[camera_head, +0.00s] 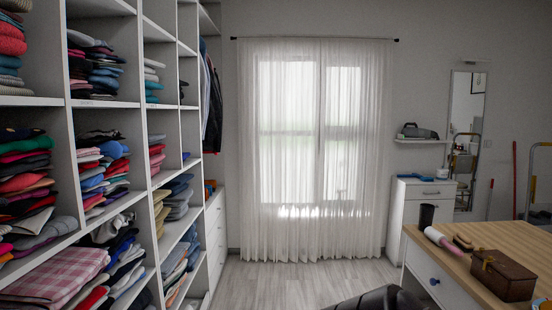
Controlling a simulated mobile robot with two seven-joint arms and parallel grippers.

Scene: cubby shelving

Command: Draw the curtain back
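A sheer white curtain (308,210) hangs from a dark rod (315,39) across the window on the back wall. It covers the whole window and reaches down close to the floor. Daylight and the window frame show through it. No clear parting shows in the cloth. Neither of my grippers can be made out in the head view.
Cubby shelving (72,103) with folded clothes lines the left side. A wooden-topped table (492,238) with a brown box (503,275) stands at front right. A white cabinet (418,204) is behind it. Pale floor (290,280) is clear before the curtain.

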